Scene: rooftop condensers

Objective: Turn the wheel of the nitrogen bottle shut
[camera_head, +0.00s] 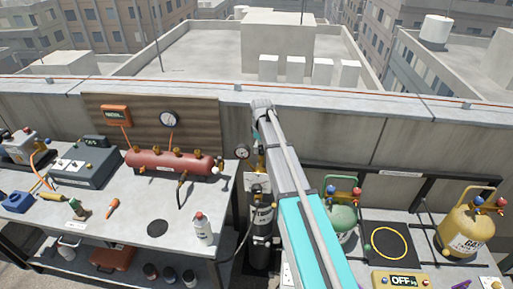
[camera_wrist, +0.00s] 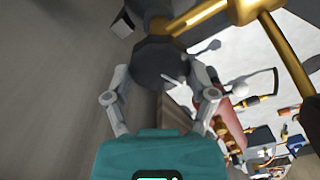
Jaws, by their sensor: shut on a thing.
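The nitrogen bottle (camera_head: 263,228) is a dark upright cylinder with a pale collar, standing between the two benches. My arm hides its top and wheel in the head view. In the wrist view, the dark grey round wheel (camera_wrist: 165,62) sits on a brass valve (camera_wrist: 205,14). My gripper (camera_wrist: 164,80) has one finger on each side of the wheel and is shut on it. The gripper itself is hidden behind my arm in the head view. Which way the wheel is turned cannot be told.
A round gauge (camera_head: 242,152) and a black hose (camera_head: 236,247) are close to the bottle. The left bench (camera_head: 120,222) carries a red manifold (camera_head: 170,163) and tools. The right bench holds a green tank (camera_head: 343,222) and a yellow tank (camera_head: 466,232). A parapet wall (camera_head: 350,135) runs behind.

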